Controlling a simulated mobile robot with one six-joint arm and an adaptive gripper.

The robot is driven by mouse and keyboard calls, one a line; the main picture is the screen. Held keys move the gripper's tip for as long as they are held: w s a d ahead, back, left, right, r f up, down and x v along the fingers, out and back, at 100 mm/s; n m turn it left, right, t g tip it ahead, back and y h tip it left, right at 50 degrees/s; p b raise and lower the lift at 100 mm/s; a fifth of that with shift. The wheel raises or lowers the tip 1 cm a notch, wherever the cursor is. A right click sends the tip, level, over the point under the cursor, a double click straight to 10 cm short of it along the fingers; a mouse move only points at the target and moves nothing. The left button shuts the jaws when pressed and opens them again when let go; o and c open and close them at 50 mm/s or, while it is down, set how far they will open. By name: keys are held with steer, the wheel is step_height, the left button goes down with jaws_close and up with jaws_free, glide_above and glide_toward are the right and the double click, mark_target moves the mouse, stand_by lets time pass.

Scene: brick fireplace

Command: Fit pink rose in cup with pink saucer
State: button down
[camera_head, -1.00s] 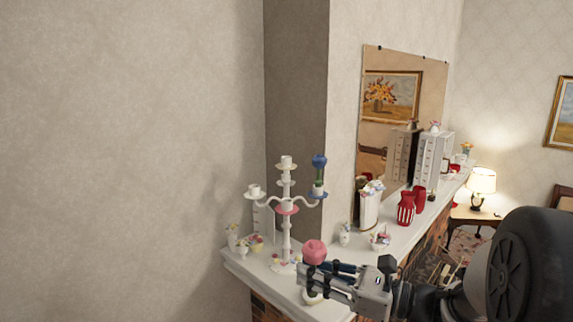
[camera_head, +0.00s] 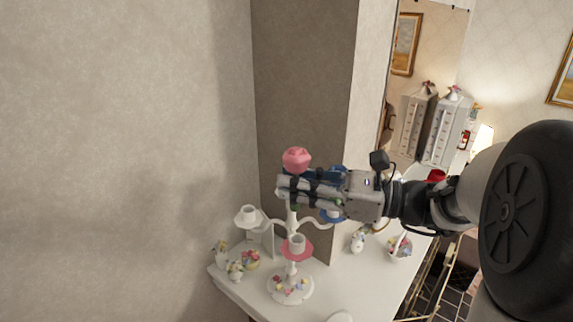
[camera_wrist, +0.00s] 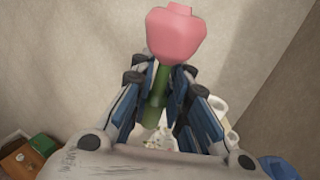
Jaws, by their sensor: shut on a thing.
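The pink rose (camera_head: 297,160) is held upright by my gripper (camera_head: 290,188), which is shut on its green stem. It also shows in the wrist view (camera_wrist: 176,35), with the stem (camera_wrist: 156,100) between the fingers. The white candelabrum (camera_head: 291,268) stands on the mantel. Its low front cup (camera_head: 297,243) sits on the pink saucer (camera_head: 303,253) and looks empty. The rose is above this cup in the head view; its depth relative to it is unclear. The blue saucer (camera_head: 333,217) at the right is partly hidden by my gripper.
A white cup (camera_head: 249,212) is on the left branch. Small flower ornaments (camera_head: 236,270) stand on the mantel (camera_head: 300,310) left of the base. A flower basket (camera_head: 399,250) and a white figurine (camera_head: 358,240) stand right. The wall corner is close behind.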

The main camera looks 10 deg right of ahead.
mark_target(298, 208)
steer(key=f+b, duration=0.1)
steer(key=f, duration=0.1)
steer(key=s+f+b, duration=0.1)
steer(key=f, duration=0.1)
steer(key=shift+d+f+b, duration=0.15)
steer(key=shift+f+b, duration=0.15)
steer(key=shift+s+f, duration=0.1)
steer(key=shift+f, duration=0.4)
steer(key=shift+p, duration=0.45)
stand_by(1.9)
steer(key=shift+f+b, duration=1)
steer(key=shift+f, duration=0.75)
steer(key=c, duration=1.4)
jaws_free()
steer(key=shift+c, duration=0.2)
